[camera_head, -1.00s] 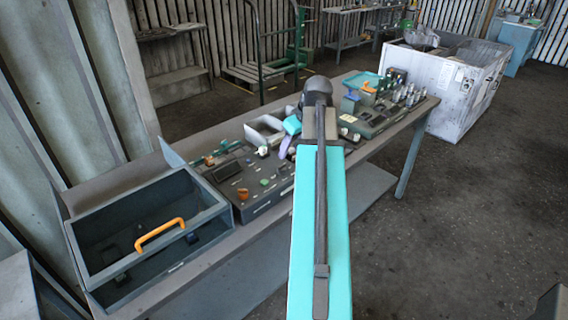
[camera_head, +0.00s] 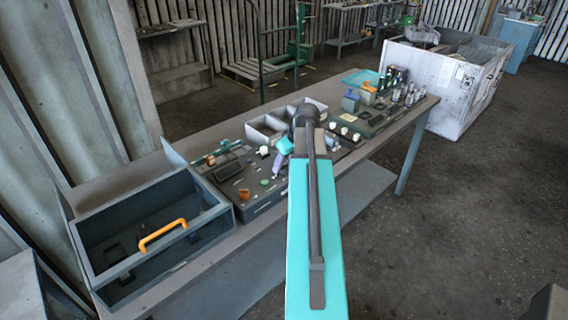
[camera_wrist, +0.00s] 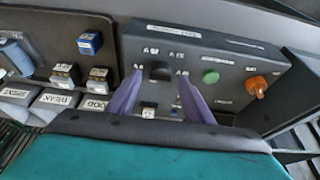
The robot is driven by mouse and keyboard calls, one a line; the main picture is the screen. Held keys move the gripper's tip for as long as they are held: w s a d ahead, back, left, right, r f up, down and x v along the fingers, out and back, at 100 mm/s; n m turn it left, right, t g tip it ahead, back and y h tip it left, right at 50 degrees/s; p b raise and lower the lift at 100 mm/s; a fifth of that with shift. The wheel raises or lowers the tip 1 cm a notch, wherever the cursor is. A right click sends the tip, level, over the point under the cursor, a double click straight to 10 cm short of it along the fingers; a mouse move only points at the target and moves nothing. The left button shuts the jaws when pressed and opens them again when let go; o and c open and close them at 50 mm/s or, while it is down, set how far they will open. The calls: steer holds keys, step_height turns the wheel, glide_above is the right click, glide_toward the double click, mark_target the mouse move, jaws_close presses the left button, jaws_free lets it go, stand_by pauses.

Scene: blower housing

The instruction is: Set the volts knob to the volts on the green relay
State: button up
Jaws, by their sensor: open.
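The control panel (camera_wrist: 215,62) fills the upper middle of the wrist view. A dark square-looking knob (camera_wrist: 159,71) sits on it, with small white labels around it that are too blurred to read. It appears to be the volts knob. My gripper (camera_wrist: 161,76) is open, its two purple fingers on either side of the knob in the picture; I cannot tell whether they touch it. In the head view a purple finger (camera_head: 278,162) shows above the panel (camera_head: 246,184). I cannot pick out a green relay or its marking.
A green button (camera_wrist: 211,76) and an orange knob (camera_wrist: 257,86) are right of the dark knob. An open box with an orange handle (camera_head: 160,234) stands on the bench's left end.

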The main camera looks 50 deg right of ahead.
steer(key=shift+w+f, duration=0.2)
steer(key=shift+f, duration=0.25)
steer(key=c, duration=1)
steer(key=shift+c, duration=0.2)
